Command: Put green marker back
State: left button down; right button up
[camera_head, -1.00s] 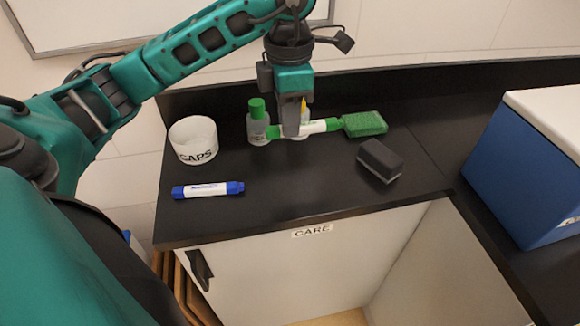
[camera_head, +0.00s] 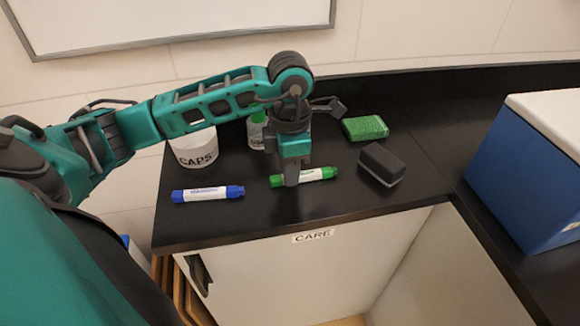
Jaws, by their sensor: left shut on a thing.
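The green marker (camera_head: 316,174) has a white label and green ends. It lies nearly level, low at the black counter top, to the right of the blue marker (camera_head: 208,194). I cannot tell whether it touches the counter. My left gripper (camera_head: 292,180) points down and is shut on the green marker, covering part of its middle. The blue marker lies on the counter near the front left, apart from the green one. My right gripper is not in view.
A white CAPS cup (camera_head: 196,152) and a green-capped bottle (camera_head: 256,131) stand behind, partly hidden by my arm. A green sponge (camera_head: 365,128) and a dark eraser (camera_head: 381,164) lie to the right. A blue box (camera_head: 520,175) with a white lid stands far right.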

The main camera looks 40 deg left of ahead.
pick_arm(q)
jog(key=c, duration=1.1)
grip_release()
notch_tip(320, 180, up, 12)
jog(key=shift+r+p, duration=0.1)
jog(key=shift+p, duration=0.25)
